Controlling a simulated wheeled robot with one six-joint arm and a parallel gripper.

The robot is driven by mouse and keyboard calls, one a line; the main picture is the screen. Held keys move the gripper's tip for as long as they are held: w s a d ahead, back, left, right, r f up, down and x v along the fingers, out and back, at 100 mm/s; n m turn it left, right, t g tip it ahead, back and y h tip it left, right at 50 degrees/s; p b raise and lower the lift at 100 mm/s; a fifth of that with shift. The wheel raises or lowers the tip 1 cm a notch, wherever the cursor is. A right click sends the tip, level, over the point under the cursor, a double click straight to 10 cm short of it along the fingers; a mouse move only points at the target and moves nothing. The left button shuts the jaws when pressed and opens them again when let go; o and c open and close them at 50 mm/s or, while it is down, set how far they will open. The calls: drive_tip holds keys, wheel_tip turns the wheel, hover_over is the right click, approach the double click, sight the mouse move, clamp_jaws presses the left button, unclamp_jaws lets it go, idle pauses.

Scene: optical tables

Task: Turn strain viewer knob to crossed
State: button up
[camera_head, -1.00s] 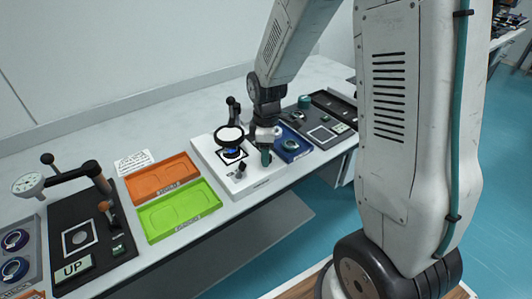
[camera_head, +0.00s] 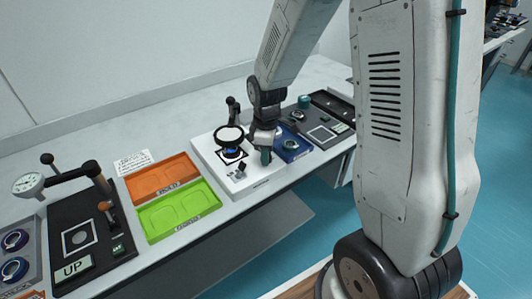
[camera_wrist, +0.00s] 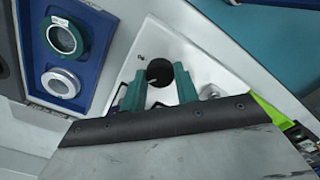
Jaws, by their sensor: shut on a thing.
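The strain viewer is a white box (camera_head: 262,188) in the head view, with a black-rimmed round lens (camera_head: 229,137) above a dark square with a blue spot. In the wrist view the round black knob (camera_wrist: 160,71) sits on the white box top between the teal fingertips of my gripper (camera_wrist: 160,87). My gripper is shut on it. A pale pointer line shows at the knob's lower left. A small dark mark is printed at the knob's upper left, too small to read.
Orange (camera_head: 186,161) and green (camera_head: 152,228) trays lie left. A blue tray (camera_head: 303,155) with rings is close on the right. A dial gauge stand (camera_head: 65,190) is far left.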

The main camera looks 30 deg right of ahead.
drive_tip(key=m, duration=0.5)
drive_tip(key=shift+m, duration=0.4)
drive_tip(key=m, duration=0.5)
idle(0.4)
drive_tip(key=o, duration=1)
drive_tip(key=shift+c, duration=0.2)
drive_tip(key=shift+r, duration=0.1)
wheel_tip(320, 180, up, 8)
drive_tip(key=shift+f, duration=0.15)
